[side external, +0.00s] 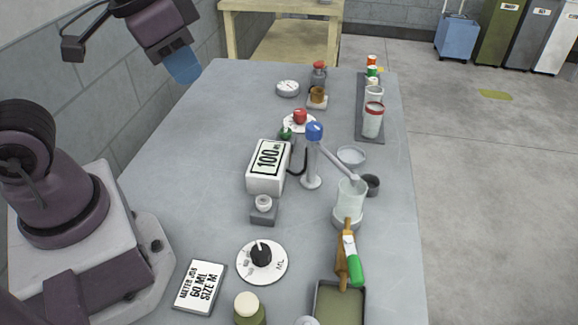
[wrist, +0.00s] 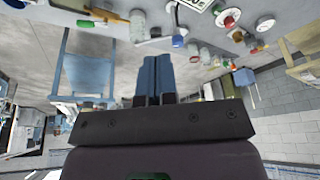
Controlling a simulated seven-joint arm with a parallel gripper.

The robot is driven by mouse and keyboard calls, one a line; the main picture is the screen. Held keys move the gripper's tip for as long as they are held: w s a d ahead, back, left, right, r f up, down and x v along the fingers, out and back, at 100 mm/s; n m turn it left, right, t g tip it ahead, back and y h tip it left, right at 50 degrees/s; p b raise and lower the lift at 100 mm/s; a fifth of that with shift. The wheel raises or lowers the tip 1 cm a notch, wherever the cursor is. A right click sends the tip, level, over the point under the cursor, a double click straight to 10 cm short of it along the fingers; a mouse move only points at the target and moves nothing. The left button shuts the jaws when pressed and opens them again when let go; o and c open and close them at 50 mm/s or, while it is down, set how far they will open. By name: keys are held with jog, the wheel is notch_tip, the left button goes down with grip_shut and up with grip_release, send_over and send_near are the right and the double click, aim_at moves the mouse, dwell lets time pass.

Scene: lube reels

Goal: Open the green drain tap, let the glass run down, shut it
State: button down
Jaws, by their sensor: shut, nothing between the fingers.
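The green drain tap handle (side external: 355,262) sticks out toward the front from the foot of the clear measuring glass (side external: 349,200), beside a brass-coloured spout (side external: 342,262). The glass stands under the nozzle of a blue-topped dispenser arm (side external: 335,165). I cannot tell its liquid level. A square tray (side external: 340,305) with a greenish inside lies below the spout, cut by the frame edge. My gripper (side external: 184,66) is high at the back left, well away from the tap. Its blue fingers are shut and empty in the wrist view (wrist: 158,80).
A meter box reading 100 (side external: 268,168), a dial (side external: 262,262) and a card reading METER JOB 60 ML SIZE M (side external: 200,287) stand left of the glass. A dark rack with cups (side external: 370,130) is at the back right. The table's left side is mostly clear.

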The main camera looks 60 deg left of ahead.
notch_tip(320, 180, up, 2)
jog(key=s+a+n+t, duration=0.1)
jog(key=s+a+t, duration=0.1)
jog(key=a, duration=0.1)
jog(key=m+g+y, duration=0.2)
jog(key=m+g, duration=0.4)
jog(key=g, duration=0.2)
send_over(353, 259)
jog(key=w+d, duration=0.3)
jog(key=w, duration=0.2)
jog(key=w+d+f+x, duration=0.1)
jog(key=w+d+x, duration=0.15)
jog(key=x, duration=1.25)
jog(key=w+d+r, duration=0.1)
jog(key=w+r, duration=0.1)
jog(key=s+x, duration=0.2)
jog(key=x, duration=1.1)
jog(key=shift+s+a+r, duration=0.2)
jog(key=shift+a, duration=0.2)
